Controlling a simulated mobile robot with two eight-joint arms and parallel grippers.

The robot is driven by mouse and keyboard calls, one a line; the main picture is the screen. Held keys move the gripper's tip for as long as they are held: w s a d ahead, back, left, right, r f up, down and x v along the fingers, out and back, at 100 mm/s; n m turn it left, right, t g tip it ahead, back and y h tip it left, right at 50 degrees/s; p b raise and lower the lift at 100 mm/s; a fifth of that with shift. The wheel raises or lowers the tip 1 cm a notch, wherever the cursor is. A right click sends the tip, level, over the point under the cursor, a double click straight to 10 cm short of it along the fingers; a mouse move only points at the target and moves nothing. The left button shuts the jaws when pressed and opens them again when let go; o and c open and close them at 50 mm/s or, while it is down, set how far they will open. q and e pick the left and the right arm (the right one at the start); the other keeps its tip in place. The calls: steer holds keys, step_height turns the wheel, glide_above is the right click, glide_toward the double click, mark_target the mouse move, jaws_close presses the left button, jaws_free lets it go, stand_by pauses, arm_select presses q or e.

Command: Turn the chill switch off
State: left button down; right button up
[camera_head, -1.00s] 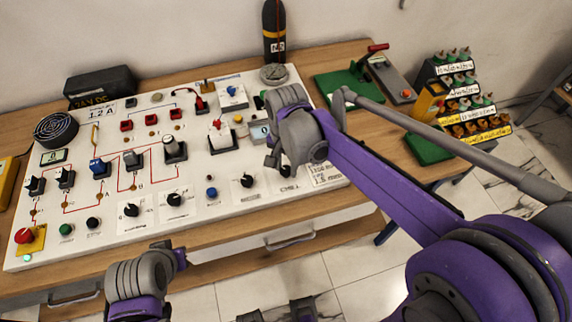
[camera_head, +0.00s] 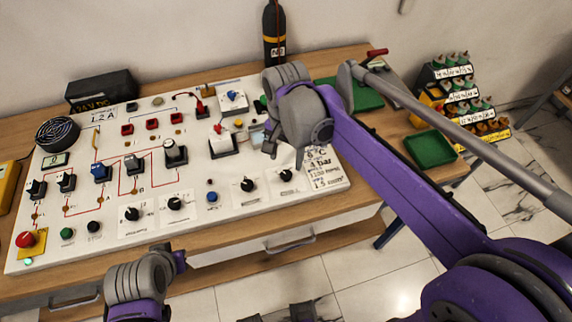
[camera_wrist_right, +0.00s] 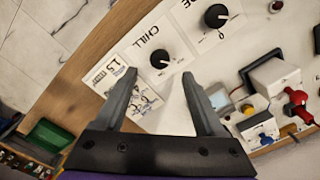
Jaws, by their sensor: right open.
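The chill switch is a black rotary knob (camera_head: 286,175) on a white plate near the right front of the panel. In the right wrist view the black knob (camera_wrist_right: 160,58) sits beside the printed word CHILL; its exact setting is too small to tell. My right gripper (camera_head: 283,153) hangs over the panel just behind the knob in the head view. In the right wrist view my right gripper (camera_wrist_right: 159,76) is open, with the knob ahead between its fingertips and nothing held. My left gripper (camera_head: 172,253) is low at the front edge; its fingers are not clear.
A similar black knob (camera_head: 247,185) sits left of the chill knob, and it also shows in the right wrist view (camera_wrist_right: 216,15). The white panel (camera_head: 110,190) carries several other switches. A labelled card (camera_head: 325,170) lies to the right. A green tray (camera_head: 430,148) stands farther right.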

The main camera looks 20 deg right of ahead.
mark_target(286, 174)
steer(key=shift+r, duration=2.3)
steer(key=s+d+f+n+t, duration=0.5)
steer(key=s+f+n, duration=0.3)
steer(key=s+f, duration=0.3)
steer(key=s+d, duration=0.1)
steer(key=s, duration=0.2)
steer(key=shift+s+d+f, duration=0.2)
steer(key=shift+s+f, duration=0.1)
